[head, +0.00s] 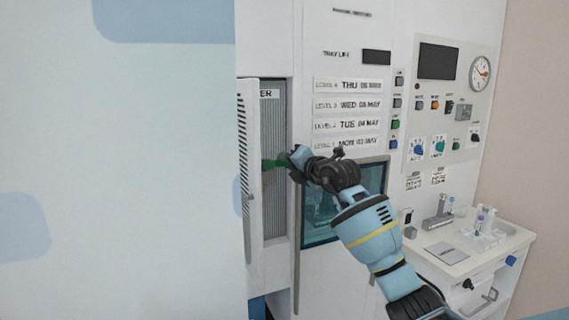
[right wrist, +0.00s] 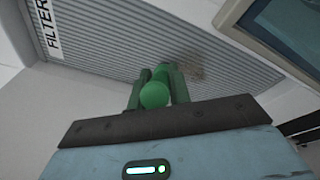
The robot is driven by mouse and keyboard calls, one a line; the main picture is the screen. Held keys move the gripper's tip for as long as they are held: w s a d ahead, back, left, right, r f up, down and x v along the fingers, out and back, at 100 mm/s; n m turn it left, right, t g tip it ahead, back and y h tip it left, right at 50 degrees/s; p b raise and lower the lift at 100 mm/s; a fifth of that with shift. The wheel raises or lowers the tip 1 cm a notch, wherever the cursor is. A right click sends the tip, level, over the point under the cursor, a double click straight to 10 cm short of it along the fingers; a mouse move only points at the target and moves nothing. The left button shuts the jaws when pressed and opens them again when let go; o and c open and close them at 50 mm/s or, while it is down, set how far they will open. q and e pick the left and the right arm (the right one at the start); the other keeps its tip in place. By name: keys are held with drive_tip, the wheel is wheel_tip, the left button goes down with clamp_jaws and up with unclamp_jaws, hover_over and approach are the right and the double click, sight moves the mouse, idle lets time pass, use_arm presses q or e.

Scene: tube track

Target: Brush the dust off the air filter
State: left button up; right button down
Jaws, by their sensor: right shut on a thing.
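The air filter (head: 274,180) is a tall grey ribbed panel set in an open bay of the white machine, behind an open white door (head: 250,190). In the right wrist view the filter (right wrist: 130,50) has a brownish dust patch (right wrist: 190,68) on its ribs. My right gripper (head: 292,160) is shut on a green brush (head: 273,163) in front of the filter. The brush (right wrist: 154,94) shows its round green end just below the dust patch; its bristles are hidden, so I cannot tell whether they touch the filter. My left gripper is not in view.
The open door stands close left of my right gripper. A window (head: 325,215) is to the right. A control panel (head: 440,100) and a side shelf (head: 470,250) with a tube rack (head: 483,235) are farther right. A large pale panel (head: 120,160) fills the left side.

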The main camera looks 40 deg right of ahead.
sight(277, 163)
drive_tip(key=shift+a, duration=0.15)
drive_tip(key=shift+w+a, duration=0.25)
drive_tip(key=shift+a, duration=0.5)
drive_tip(key=shift+w+a, duration=0.3)
drive_tip(key=shift+a, duration=0.6)
drive_tip(key=shift+d, duration=0.15)
drive_tip(key=shift+s+d, duration=0.3)
drive_tip(key=shift+d, duration=0.5)
drive_tip(key=shift+d, duration=0.15)
drive_tip(key=shift+s+d, duration=0.3)
drive_tip(key=shift+d, duration=0.45)
